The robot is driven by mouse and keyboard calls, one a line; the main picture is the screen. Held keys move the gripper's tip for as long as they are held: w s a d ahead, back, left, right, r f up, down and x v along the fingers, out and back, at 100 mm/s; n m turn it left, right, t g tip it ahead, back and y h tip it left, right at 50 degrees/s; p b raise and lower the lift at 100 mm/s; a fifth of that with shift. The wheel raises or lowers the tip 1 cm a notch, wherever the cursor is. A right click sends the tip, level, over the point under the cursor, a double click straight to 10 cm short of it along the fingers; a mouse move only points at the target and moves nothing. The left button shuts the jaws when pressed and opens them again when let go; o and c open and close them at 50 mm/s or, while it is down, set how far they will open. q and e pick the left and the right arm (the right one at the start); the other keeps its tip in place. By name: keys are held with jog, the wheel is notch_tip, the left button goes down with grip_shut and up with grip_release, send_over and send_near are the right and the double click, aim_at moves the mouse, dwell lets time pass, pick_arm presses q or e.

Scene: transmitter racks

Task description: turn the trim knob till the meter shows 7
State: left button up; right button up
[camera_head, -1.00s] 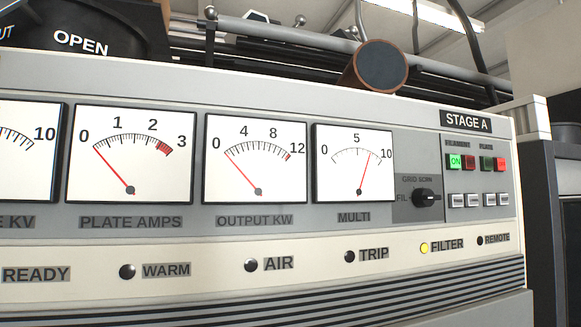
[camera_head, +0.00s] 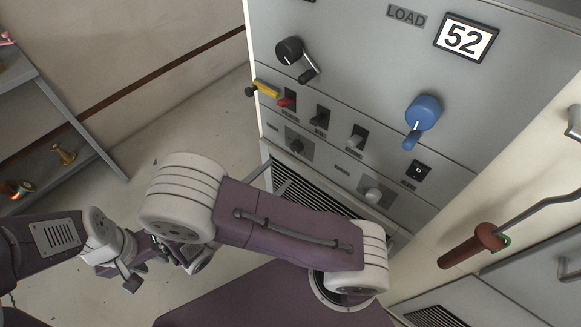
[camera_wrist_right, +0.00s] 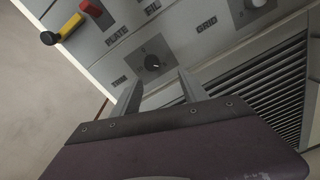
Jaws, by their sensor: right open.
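The trim knob (camera_wrist_right: 152,62) is small and black, on a grey plate by the word TRIM in the right wrist view. It also shows low on the cabinet front in the head view (camera_head: 296,146). My right gripper (camera_wrist_right: 160,79) is open, its two fingers apart and empty, just short of the knob and pointing toward it. The meter is out of view now.
A black crank knob (camera_head: 289,50), a blue knob (camera_head: 422,112), and yellow (camera_head: 265,89) and red (camera_head: 286,102) handles stick out above. A pale knob (camera_head: 373,195) sits right of the trim knob. A brown handle (camera_head: 472,246) is at right, a shelf (camera_head: 75,118) at left.

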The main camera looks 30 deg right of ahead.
aim_at(294, 150)
jog(key=shift+n+t, duration=0.3)
jog(key=shift+t, duration=0.3)
jog(key=x, duration=0.8)
jog(key=shift+w+r+b, duration=0.15)
jog(key=shift+w+b, duration=0.2)
jog(key=shift+w, duration=0.15)
